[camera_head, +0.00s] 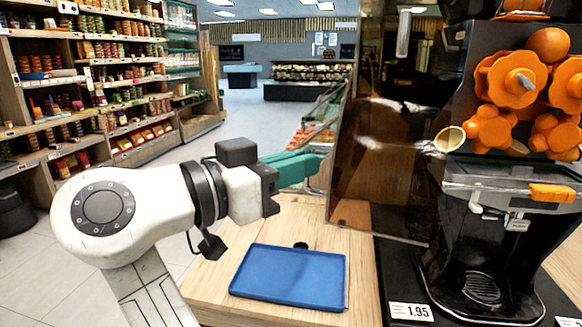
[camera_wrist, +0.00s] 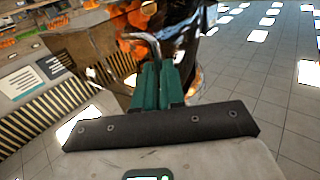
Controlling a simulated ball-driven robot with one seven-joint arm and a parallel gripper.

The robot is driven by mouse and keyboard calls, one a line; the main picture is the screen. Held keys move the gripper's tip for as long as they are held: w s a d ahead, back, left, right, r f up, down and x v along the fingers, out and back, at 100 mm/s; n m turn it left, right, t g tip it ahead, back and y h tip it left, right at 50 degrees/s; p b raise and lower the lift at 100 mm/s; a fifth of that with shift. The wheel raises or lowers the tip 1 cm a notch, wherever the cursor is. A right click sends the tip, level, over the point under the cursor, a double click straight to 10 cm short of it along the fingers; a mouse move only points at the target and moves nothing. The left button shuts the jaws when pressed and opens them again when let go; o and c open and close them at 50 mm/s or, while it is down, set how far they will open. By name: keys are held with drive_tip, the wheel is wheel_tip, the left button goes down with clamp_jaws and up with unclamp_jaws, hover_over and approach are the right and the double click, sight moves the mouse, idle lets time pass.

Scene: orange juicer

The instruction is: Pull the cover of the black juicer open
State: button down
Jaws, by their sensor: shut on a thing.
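The black juicer (camera_head: 478,230) stands at the right in the head view, with orange wheels (camera_head: 510,80) in its upper part. Its cover (camera_head: 385,150), a see-through brown panel, stands swung out at the left, with the wheels exposed beside it. My gripper (camera_head: 322,156) reaches from the left to the cover's left edge. Its teal fingers are shut on the cover's handle, a thin bent metal bar, seen at the fingertips in the wrist view (camera_wrist: 150,38). The fingertips are partly hidden by the cover in the head view.
A blue tray (camera_head: 288,275) lies on the wooden counter (camera_head: 362,285) below my gripper. A price tag (camera_head: 410,311) sits at the juicer's base. Stocked shelves (camera_head: 100,80) line the left, with open floor between.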

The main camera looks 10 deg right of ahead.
drive_tip(key=shift+w+d+f, duration=0.15)
drive_tip(key=shift+w+d, duration=0.1)
drive_tip(key=shift+w, duration=0.1)
drive_tip(key=c, duration=1.6)
unclamp_jaws()
drive_tip(key=shift+c, duration=0.2)
drive_tip(key=shift+o, duration=0.8)
drive_tip(key=shift+w+d, duration=0.1)
drive_tip(key=shift+d, duration=0.15)
drive_tip(key=shift+o, duration=1.3)
drive_tip(key=shift+a, duration=0.15)
drive_tip(key=v, duration=1.1)
